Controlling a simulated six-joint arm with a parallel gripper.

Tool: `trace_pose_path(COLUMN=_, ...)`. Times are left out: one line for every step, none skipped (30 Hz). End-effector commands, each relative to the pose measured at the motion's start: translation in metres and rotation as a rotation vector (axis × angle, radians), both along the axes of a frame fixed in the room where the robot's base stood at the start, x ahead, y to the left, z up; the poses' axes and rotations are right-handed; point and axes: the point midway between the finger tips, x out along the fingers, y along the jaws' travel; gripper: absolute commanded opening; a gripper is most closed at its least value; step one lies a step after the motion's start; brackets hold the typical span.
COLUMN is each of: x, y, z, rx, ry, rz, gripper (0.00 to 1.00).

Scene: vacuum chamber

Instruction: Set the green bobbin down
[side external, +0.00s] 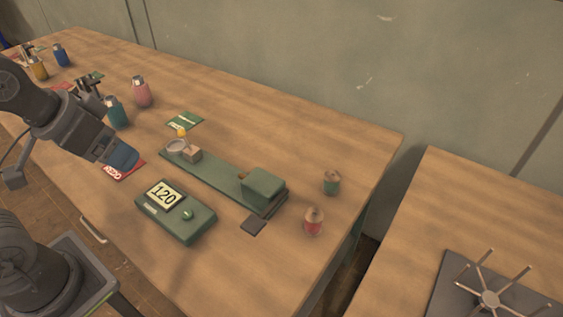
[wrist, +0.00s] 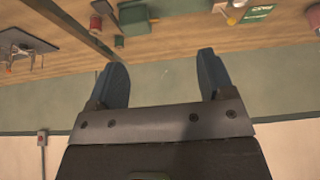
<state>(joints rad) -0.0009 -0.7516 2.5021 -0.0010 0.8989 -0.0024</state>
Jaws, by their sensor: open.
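The green bobbin (side external: 331,183) stands upright on the wooden table near its right end, in the side view. It stands just behind a red bobbin (side external: 313,221) and apart from it. My gripper (side external: 122,157) is at the left of the side view, over the table near a red card and well away from the green bobbin. In the wrist view its two blue fingers (wrist: 162,75) are spread wide, with nothing between them.
A green device reading 120 (side external: 176,211) and a long green fixture (side external: 225,180) with a block occupy the middle. Several coloured bottles, including a pink one (side external: 141,92), stand at the back left. A spoked rack (side external: 490,298) is on a separate table, across a gap.

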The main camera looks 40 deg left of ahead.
Motion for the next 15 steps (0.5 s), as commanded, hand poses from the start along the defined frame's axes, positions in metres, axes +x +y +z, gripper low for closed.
trace_pose_path(x=0.000, y=0.000, z=0.000, rx=0.000, ry=0.000, rz=-0.001, gripper=0.75)
trace_pose_path(x=0.000, y=0.000, z=0.000, rx=0.001, ry=0.000, rz=-0.002, gripper=0.75)
trace_pose_path(x=0.000, y=0.000, z=0.000, rx=0.001, ry=0.000, rz=-0.002, gripper=0.75)
trace_pose_path(x=0.000, y=0.000, z=0.000, rx=0.001, ry=0.000, rz=-0.002, gripper=0.75)
trace_pose_path(x=0.001, y=0.000, z=0.001, rx=0.002, ry=0.001, rz=-0.004, gripper=0.75)
trace_pose_path(x=0.002, y=0.000, z=0.002, rx=0.003, ry=0.002, rz=-0.008, gripper=0.75)
trace_pose_path(x=0.005, y=-0.001, z=0.004, rx=0.005, ry=0.004, rz=-0.013, gripper=0.75)
trace_pose_path(x=0.008, y=-0.001, z=0.007, rx=0.008, ry=0.009, rz=-0.022, gripper=0.75)
trace_pose_path(x=0.014, y=-0.003, z=0.011, rx=0.014, ry=0.015, rz=-0.037, gripper=0.75)
trace_pose_path(x=0.020, y=-0.004, z=0.016, rx=0.019, ry=0.023, rz=-0.052, gripper=0.75)
trace_pose_path(x=0.027, y=-0.005, z=0.020, rx=0.026, ry=0.031, rz=-0.070, gripper=0.75)
trace_pose_path(x=0.039, y=-0.007, z=0.028, rx=0.036, ry=0.042, rz=-0.099, gripper=0.75)
trace_pose_path(x=0.048, y=-0.010, z=0.033, rx=0.044, ry=0.053, rz=-0.123, gripper=0.75)
trace_pose_path(x=0.059, y=-0.012, z=0.038, rx=0.053, ry=0.064, rz=-0.151, gripper=0.75)
trace_pose_path(x=0.074, y=-0.016, z=0.045, rx=0.065, ry=0.078, rz=-0.186, gripper=0.75)
